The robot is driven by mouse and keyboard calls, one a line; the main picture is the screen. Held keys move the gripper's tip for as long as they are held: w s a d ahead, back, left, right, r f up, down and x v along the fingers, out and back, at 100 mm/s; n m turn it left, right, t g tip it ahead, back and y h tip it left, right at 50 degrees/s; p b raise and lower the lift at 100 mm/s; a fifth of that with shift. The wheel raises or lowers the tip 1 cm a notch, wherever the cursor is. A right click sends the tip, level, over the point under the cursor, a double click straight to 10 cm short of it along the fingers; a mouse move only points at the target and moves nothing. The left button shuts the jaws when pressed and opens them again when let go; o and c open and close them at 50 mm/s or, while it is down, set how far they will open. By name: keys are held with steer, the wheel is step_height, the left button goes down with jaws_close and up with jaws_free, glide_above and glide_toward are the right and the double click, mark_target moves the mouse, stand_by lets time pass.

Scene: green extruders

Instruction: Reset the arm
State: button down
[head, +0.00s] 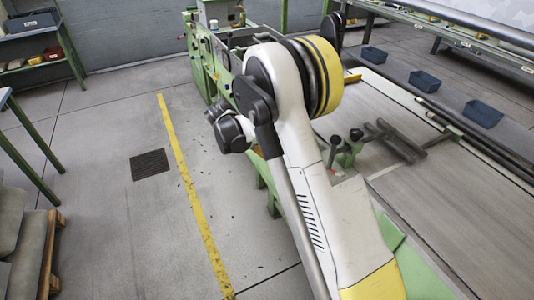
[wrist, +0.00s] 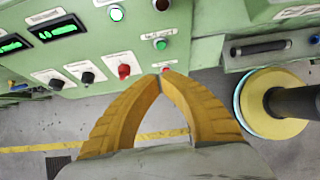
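My gripper (wrist: 163,77) shows in the wrist view as two yellow curved fingers whose tips come together, with nothing seen between them. The tips lie in front of the lower edge of a green control panel (wrist: 205,45), close to a small red button (wrist: 166,69) in the picture. I cannot tell whether they touch the panel. In the head view my white and yellow arm (head: 330,215) reaches up and forward through the middle and is bent at the top. My gripper cannot be made out there.
The panel carries a red knob (wrist: 124,71), black knobs (wrist: 88,77) and a green button (wrist: 160,44). A green machine (head: 203,65) stands behind my arm. Blue bins (head: 483,114) line the right. Open floor (head: 110,115) with a yellow line (head: 190,190) lies left.

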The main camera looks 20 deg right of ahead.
steer(key=s+a+r+m+t+y, duration=0.2)
steer(key=s+a+r+m, duration=0.15)
steer(key=s+r, duration=0.35)
steer(key=s+a+r+m+t+y, duration=0.1)
steer(key=s+a+r+m, duration=0.1)
steer(key=s+r+m, duration=0.5)
steer(key=s+a+r+m+t+y, duration=0.2)
steer(key=s+m, duration=0.2)
steer(key=s, duration=0.3)
steer(key=s+a+r+m+t+y, duration=0.1)
steer(key=s+a+r+m+t, duration=0.1)
steer(key=s, duration=0.5)
steer(key=shift+a+m+y, duration=0.4)
steer(key=shift+a+m, duration=0.45)
steer(key=shift+m, duration=0.1)
